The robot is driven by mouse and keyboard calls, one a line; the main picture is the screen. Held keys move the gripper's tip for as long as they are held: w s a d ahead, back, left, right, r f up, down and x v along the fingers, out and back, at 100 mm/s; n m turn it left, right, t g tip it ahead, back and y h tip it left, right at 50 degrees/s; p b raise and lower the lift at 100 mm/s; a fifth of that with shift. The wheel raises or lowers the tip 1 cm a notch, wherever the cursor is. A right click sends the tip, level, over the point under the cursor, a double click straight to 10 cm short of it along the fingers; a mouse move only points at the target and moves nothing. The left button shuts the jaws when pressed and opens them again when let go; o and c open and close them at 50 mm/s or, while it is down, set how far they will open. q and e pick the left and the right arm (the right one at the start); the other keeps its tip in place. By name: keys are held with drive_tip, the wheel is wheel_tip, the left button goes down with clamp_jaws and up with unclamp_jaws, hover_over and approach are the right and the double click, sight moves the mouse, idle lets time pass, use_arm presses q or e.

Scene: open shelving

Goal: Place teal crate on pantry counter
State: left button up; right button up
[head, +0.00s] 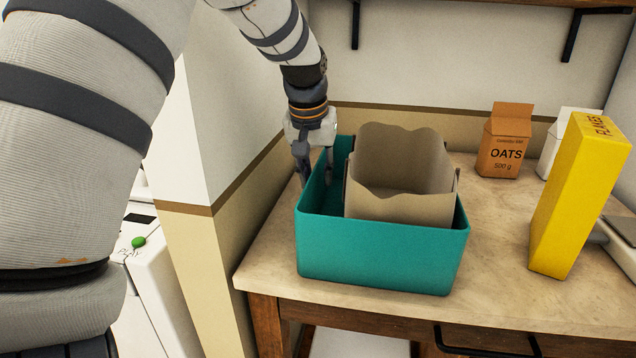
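The teal crate (380,258) sits upright on the pantry counter (500,235), near its front left corner. A beige open container (400,208) with a wavy rim stands inside the crate. My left gripper (316,180) points down at the crate's left wall. One finger appears to be outside the wall and the other inside, with a gap showing between them. The fingers look apart, not closed on the wall. The crate's base and part of its inside are hidden. My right gripper is not in view.
An orange-brown oats carton (505,142) and a white carton (567,140) stand at the back right. A tall yellow flakes box (580,195) stands at the right. A wall (235,100) borders the counter's left side. A white appliance with a green button (138,242) is at lower left.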

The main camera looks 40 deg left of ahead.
use_arm(q)
drive_tip(key=v, duration=0.9)
drive_tip(key=shift+s+d+r, duration=0.1)
